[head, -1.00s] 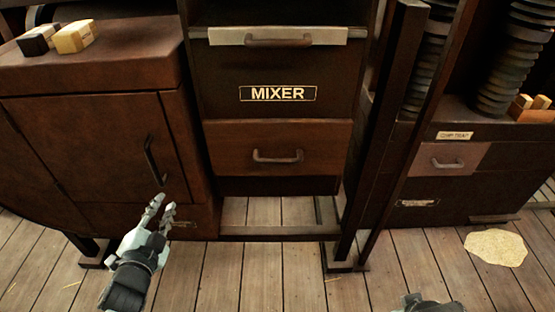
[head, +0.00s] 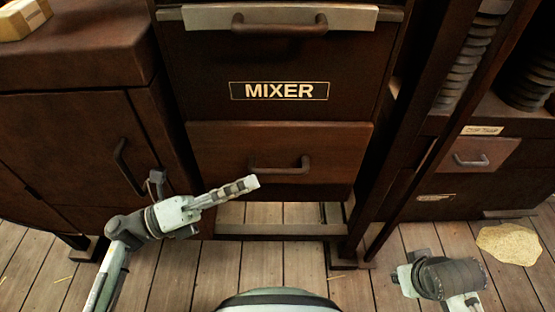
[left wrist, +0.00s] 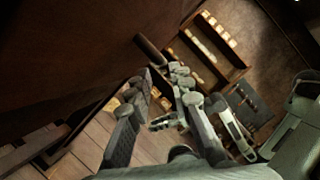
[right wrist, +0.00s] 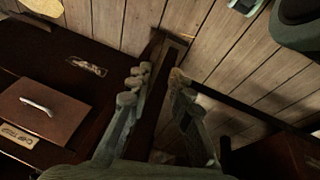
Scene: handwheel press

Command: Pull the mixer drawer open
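The mixer drawer (head: 225,150) is a brown wooden front below the MIXER label (head: 279,91), and looks closed. Its dark bar handle (head: 280,170) is at its middle. My left gripper (head: 250,184) comes in from the left, with its fingertips just left of and slightly below the handle in the head view. In the left wrist view, its fingers (left wrist: 160,78) are spread and empty. A dark bar (left wrist: 150,50), apparently the handle, lies just beyond the fingertips; contact is unclear. My right gripper (right wrist: 158,78) is open and empty, low over the floor at the right.
A second handle (head: 279,24) sits on a pale strip above the MIXER label. A cabinet door (head: 70,145) with a handle is at the left. A dark post (head: 385,130) stands right of the mixer. The chip tray drawer (head: 480,158) and a pale floor patch (head: 508,244) are farther right.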

